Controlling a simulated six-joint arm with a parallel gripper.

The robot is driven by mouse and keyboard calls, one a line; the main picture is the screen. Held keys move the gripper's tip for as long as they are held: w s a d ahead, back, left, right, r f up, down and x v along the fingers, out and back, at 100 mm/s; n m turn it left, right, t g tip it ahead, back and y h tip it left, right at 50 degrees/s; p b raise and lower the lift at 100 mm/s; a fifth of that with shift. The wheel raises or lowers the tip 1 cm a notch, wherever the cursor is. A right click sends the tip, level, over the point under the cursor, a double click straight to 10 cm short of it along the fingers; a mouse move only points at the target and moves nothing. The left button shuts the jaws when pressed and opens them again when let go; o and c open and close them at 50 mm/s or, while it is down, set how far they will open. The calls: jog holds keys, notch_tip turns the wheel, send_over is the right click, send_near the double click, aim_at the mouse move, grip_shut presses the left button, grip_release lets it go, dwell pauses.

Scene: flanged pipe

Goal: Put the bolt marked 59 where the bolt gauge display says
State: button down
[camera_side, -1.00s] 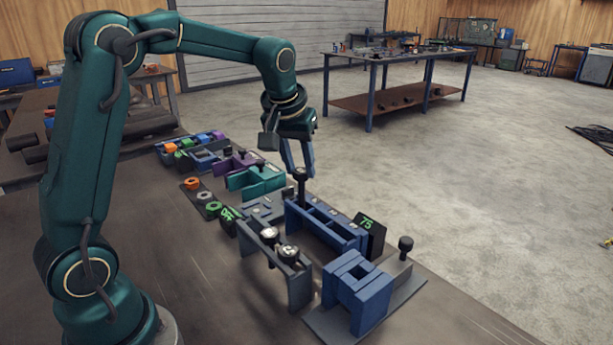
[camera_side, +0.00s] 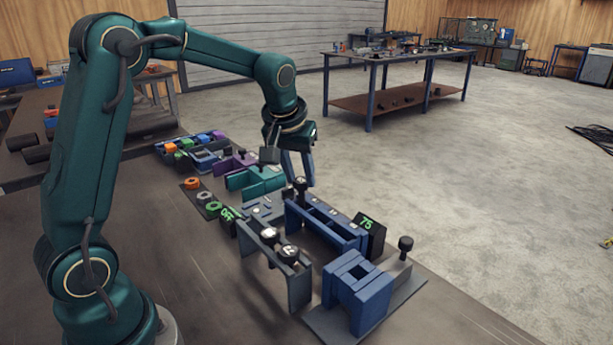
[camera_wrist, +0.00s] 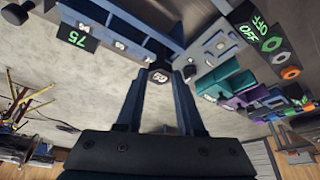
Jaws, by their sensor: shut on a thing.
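The bolt marked 59 (camera_wrist: 158,77) has a dark head with a white number and sits between my gripper's fingertips (camera_wrist: 157,84) in the wrist view. In the side view, my gripper (camera_side: 302,178) points down, shut on this bolt (camera_side: 300,185). The bolt is upright at the left end of the long blue slotted rack (camera_side: 335,229); its shank is mostly hidden, so I cannot tell how deep it sits. The dark gauge display (camera_side: 368,229) reads 75 in green, beside the rack's right end; it also shows in the wrist view (camera_wrist: 77,38).
A blue block fixture (camera_side: 357,290) and another bolt (camera_side: 405,245) stand at right. A display reading OFF (camera_side: 228,214), colored nuts (camera_side: 205,198) and teal and purple holders (camera_side: 257,180) lie left.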

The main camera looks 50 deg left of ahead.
aim_at(299, 183)
jog(key=shift+f, duration=1.65)
dwell(0.4)
jog(key=shift+c, duration=0.2)
grip_release()
jog(key=shift+r, duration=0.1)
dwell(0.3)
jog(key=shift+r, duration=3.4)
